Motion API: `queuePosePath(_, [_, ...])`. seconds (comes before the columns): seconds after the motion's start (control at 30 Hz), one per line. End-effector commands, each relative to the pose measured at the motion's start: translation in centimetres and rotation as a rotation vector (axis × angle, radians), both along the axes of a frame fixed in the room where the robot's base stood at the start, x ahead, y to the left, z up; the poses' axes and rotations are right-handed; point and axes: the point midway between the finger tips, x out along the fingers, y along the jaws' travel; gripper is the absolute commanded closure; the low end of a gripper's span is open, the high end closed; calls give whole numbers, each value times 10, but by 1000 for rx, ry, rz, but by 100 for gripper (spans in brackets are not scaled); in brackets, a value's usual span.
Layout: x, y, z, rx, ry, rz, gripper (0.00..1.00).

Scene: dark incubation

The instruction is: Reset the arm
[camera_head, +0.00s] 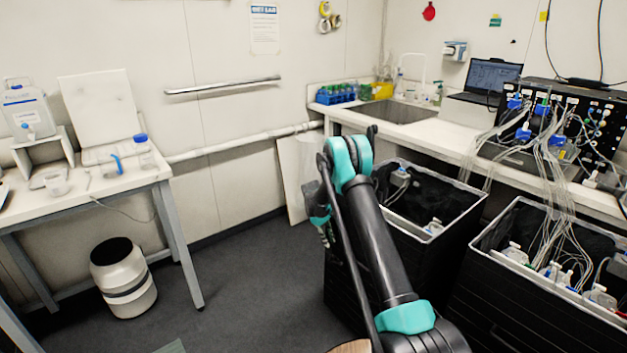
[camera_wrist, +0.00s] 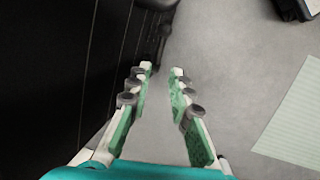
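My arm, black and teal, rises from the bottom of the head view and bends at a teal joint near the middle. My gripper (camera_wrist: 161,72) shows in the wrist view with its two green-padded fingers apart. Nothing is between the fingers; bare grey floor (camera_wrist: 215,60) shows beyond them.
Black bins (camera_head: 452,244) with tubes and bottles stand close on the right, under a counter with a sink (camera_head: 395,112) and laptop (camera_head: 487,77). A white table (camera_head: 85,192) and a bin (camera_head: 123,277) stand left. The middle floor (camera_head: 240,270) is clear.

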Motion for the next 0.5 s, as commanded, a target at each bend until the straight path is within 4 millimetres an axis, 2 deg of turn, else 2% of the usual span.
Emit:
queuePosePath(0.17, [-14, -10, 40, 20, -35, -38, 80])
queuePosePath(0.27, [-29, -17, 72, 40, -66, -71, 80])
queuePosePath(0.5, [-74, -35, 139, 89, -143, -153, 80])
